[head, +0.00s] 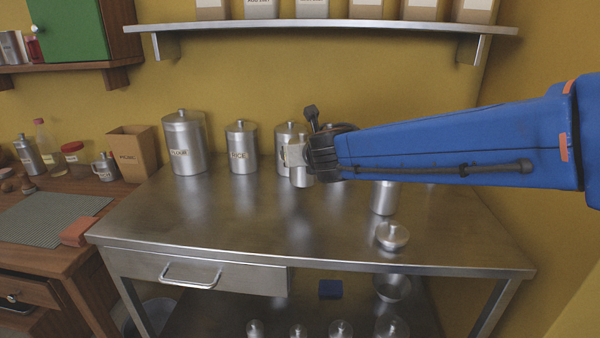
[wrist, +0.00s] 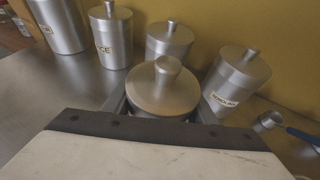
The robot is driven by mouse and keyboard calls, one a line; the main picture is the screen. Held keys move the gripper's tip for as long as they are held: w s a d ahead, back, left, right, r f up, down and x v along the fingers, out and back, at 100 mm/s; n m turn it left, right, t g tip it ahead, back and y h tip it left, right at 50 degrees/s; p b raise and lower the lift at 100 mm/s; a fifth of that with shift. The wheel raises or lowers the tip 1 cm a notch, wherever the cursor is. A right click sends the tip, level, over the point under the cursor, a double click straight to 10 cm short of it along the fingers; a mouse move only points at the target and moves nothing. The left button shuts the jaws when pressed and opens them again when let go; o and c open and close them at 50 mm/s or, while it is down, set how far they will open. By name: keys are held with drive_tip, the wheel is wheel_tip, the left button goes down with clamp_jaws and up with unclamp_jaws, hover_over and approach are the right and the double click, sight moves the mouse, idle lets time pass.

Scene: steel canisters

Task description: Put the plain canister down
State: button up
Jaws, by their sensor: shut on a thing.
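The plain canister (head: 302,176) is a small steel cylinder with no label in sight. My gripper (head: 298,154) is shut around it over the back middle of the steel table (head: 235,222). In the wrist view the canister's round lid and knob (wrist: 163,88) show upright between the two fingers (wrist: 163,108). Its lower body is hidden there. In the head view its base is near the tabletop, but I cannot tell whether it touches.
Flour (head: 185,145) and rice (head: 241,150) canisters stand left along the wall. Another canister (head: 286,138) is just behind the held one. A labelled canister (wrist: 236,82) stands close right. The front left tabletop is clear.

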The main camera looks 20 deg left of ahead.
sight(299, 171)
drive_tip(key=shift+f, duration=2.6)
drive_tip(key=o, duration=1.6)
drive_tip(key=shift+f, duration=0.15)
